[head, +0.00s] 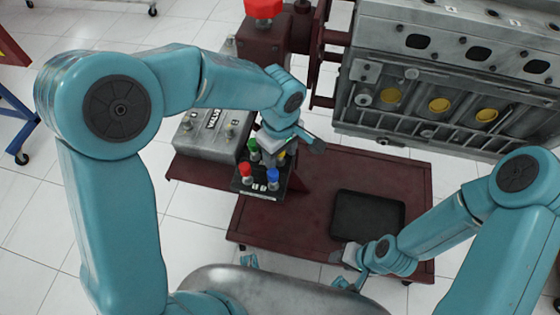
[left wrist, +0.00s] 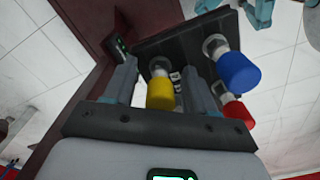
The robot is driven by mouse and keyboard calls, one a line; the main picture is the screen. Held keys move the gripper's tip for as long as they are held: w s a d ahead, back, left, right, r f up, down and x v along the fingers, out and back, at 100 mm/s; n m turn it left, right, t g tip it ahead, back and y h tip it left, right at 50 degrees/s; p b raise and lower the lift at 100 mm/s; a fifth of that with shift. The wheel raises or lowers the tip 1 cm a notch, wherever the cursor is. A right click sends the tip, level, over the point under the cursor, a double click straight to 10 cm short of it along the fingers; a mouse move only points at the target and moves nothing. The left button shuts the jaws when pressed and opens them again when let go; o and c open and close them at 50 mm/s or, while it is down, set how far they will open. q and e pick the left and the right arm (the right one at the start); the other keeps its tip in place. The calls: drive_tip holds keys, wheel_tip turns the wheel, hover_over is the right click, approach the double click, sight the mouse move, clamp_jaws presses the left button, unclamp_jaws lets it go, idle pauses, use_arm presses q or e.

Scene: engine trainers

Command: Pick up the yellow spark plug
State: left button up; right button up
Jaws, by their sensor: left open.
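The yellow spark plug (left wrist: 160,93) stands in a black holder (left wrist: 160,45), between the two open fingers of my left gripper (left wrist: 160,72) in the left wrist view. A gap shows on each side of it, wider on the right. In the head view my left gripper (head: 274,143) is over the back of the holder and hides most of the yellow plug (head: 282,158). My right gripper (head: 347,257) is low near the front edge of the cart, by the black tray; its jaws are too small to read.
A blue plug (head: 272,176), a red plug (head: 246,171) and a green plug (head: 253,147) stand close by in the holder. A grey box (head: 207,135) is to the left. A black tray (head: 368,216) lies on the dark red cart (head: 290,222). A large engine block (head: 440,85) is behind.

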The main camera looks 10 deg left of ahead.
use_arm(q)
drive_tip(key=shift+c, duration=0.3)
clamp_jaws()
drive_tip(key=shift+r, duration=0.15)
